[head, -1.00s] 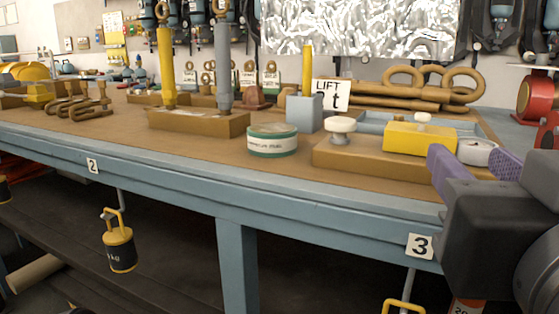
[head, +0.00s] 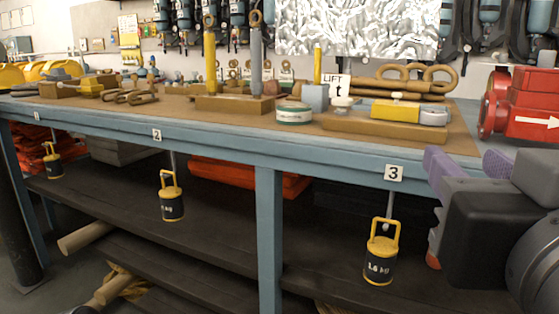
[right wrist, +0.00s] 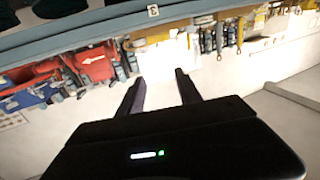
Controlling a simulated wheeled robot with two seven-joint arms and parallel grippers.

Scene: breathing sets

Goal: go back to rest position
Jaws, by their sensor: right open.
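My right gripper (head: 462,163) is at the right side of the head view, in front of the workbench's front edge (head: 330,150) near the number 3 label. Its two purple fingers are apart with nothing between them. In the right wrist view the fingers (right wrist: 160,92) also stand apart and empty, with a bright wall area beyond. My left gripper is not in the head view.
The bench top holds a green-and-white tin (head: 293,115), a yellow block (head: 396,110), posts on a wooden base (head: 235,104) and a red machine (head: 525,105). Black weights with yellow handles hang below the edge, one (head: 380,262) beneath label 3.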

